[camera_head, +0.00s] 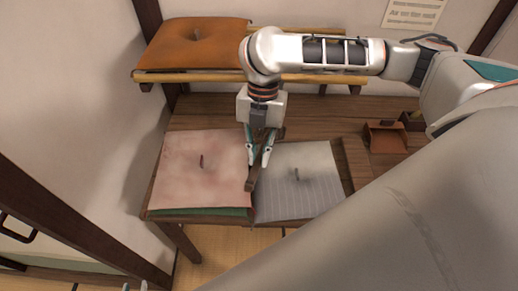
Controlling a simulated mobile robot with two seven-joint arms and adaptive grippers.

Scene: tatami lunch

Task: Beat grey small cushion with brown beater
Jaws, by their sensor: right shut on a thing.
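The grey small cushion (318,200) lies flat on the right part of the low wooden bench, with a dark smudge and a small dark tuft near its middle. My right gripper (258,161) points down over the gap between the grey cushion and a pink cushion. It is shut on the brown beater (250,186), a dark bar whose lower end lies close to the grey cushion's left edge; I cannot tell if they touch. The gripper hides part of the beater. Only the tips of my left gripper (135,287) show at the bottom edge.
The pink cushion (185,175) lies left of the grey one, over something green. An orange cushion (195,45) sits on a wooden shelf (320,78) behind. A small brown box (385,137) stands at the right. My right arm covers the lower right.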

